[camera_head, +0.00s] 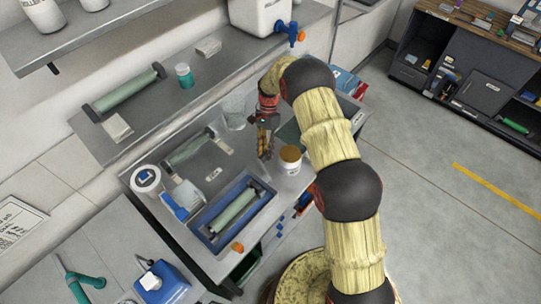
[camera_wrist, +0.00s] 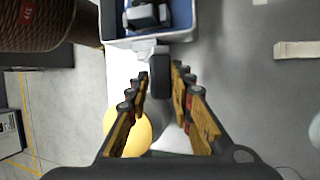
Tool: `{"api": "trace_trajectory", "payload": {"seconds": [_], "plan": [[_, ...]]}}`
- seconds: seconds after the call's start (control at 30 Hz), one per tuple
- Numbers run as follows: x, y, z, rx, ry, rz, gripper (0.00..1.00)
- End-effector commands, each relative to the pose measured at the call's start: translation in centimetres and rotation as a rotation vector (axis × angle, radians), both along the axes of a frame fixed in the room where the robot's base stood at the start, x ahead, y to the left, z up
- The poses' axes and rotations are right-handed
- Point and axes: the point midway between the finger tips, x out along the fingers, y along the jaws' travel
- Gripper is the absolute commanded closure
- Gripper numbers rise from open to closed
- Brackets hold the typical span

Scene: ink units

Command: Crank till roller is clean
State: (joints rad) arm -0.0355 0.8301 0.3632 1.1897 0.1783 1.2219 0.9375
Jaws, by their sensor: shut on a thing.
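The pale green roller (camera_head: 233,211) lies in the blue tray (camera_head: 204,238) at the front of the bench in the head view. An orange knob (camera_head: 238,247) sits at the tray's near corner. My gripper (camera_head: 264,155) is behind the tray, left of a jar with an ochre lid (camera_head: 291,153). In the wrist view my gripper (camera_wrist: 159,74) is shut on a small black block (camera_wrist: 160,78). I cannot tell whether the block is joined to anything. The tray's end (camera_wrist: 150,39) shows beyond the fingertips; most of the tray is out of frame.
A clear beaker (camera_head: 234,111) stands behind and left of my gripper. A second roller (camera_head: 190,148) lies on a grey slab. A white tub (camera_head: 146,180) stands at the bench's left. A shelf (camera_head: 210,70) runs along the wall with another roller (camera_head: 124,90).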

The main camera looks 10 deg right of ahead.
Motion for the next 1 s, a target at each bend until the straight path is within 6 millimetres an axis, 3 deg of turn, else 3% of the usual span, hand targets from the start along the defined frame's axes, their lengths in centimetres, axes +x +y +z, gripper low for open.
{"api": "trace_trajectory", "payload": {"seconds": [0.3, 0.9, 0.93, 1.0], "plan": [[0.8, 0.8, -1.5, 0.002, 0.000, 0.002, 1.00], [0.7, 0.9, -1.8, 0.001, 0.008, 0.003, 1.00], [0.7, 0.9, -1.8, 0.002, 0.008, 0.003, 0.72], [0.8, 0.9, -1.7, 0.000, 0.008, 0.002, 0.69]]}}
